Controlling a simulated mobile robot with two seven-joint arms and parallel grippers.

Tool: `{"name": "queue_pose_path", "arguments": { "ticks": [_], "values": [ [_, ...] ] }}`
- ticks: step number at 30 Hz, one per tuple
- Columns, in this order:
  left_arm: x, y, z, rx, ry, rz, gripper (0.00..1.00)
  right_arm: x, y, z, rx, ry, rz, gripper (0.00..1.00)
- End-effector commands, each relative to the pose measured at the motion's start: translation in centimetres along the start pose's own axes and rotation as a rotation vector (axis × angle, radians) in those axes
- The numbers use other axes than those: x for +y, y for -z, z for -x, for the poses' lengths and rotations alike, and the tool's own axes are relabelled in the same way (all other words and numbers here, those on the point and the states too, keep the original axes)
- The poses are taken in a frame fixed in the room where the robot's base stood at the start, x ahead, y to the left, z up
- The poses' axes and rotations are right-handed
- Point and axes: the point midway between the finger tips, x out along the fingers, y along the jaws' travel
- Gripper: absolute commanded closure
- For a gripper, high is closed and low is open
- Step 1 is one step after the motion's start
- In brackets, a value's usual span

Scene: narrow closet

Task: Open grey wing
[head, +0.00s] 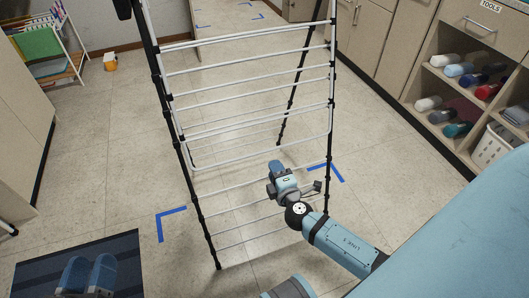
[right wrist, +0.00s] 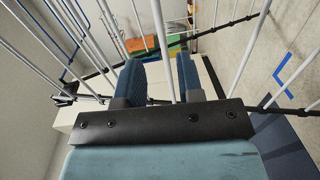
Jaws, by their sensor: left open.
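A tall drying rack (head: 250,135) with white bars and black posts stands in the middle of the head view. I cannot tell for sure which part is the grey wing. My right gripper (head: 275,168) is at the rack's lower right bars, with its arm coming from the lower right. In the right wrist view the two dark blue fingers of my right gripper (right wrist: 160,75) stand apart. A white bar (right wrist: 160,30) shows between them; I cannot tell if they touch it.
Blue tape corners (head: 172,212) mark the floor. A shelf unit (head: 440,80) with rolled items and a white basket (head: 490,147) stands right. A small rack (head: 40,45) is upper left.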

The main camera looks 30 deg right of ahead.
Motion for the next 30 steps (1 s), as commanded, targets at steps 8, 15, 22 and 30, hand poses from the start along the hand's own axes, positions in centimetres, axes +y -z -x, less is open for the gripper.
{"name": "queue_pose_path", "arguments": {
  "ticks": [8, 15, 22, 30],
  "values": [
    [-0.1, -0.8, 0.0, -0.021, -0.002, 0.000, 0.57, 0.0, 0.0, -6.0, -0.001, -0.002, -0.001, 0.66],
    [-0.2, -1.3, 0.0, -0.038, -0.004, 0.002, 0.57, -0.1, 0.0, -8.7, -0.001, 0.000, -0.001, 0.66],
    [-0.2, -1.4, 0.0, -0.043, -0.004, 0.002, 0.57, 0.0, 0.0, -9.2, 0.000, 0.001, -0.002, 0.66],
    [-0.2, -1.3, 0.0, -0.043, -0.004, 0.002, 0.57, 0.0, 0.0, -9.2, 0.000, 0.001, -0.002, 0.95]
  ]
}}
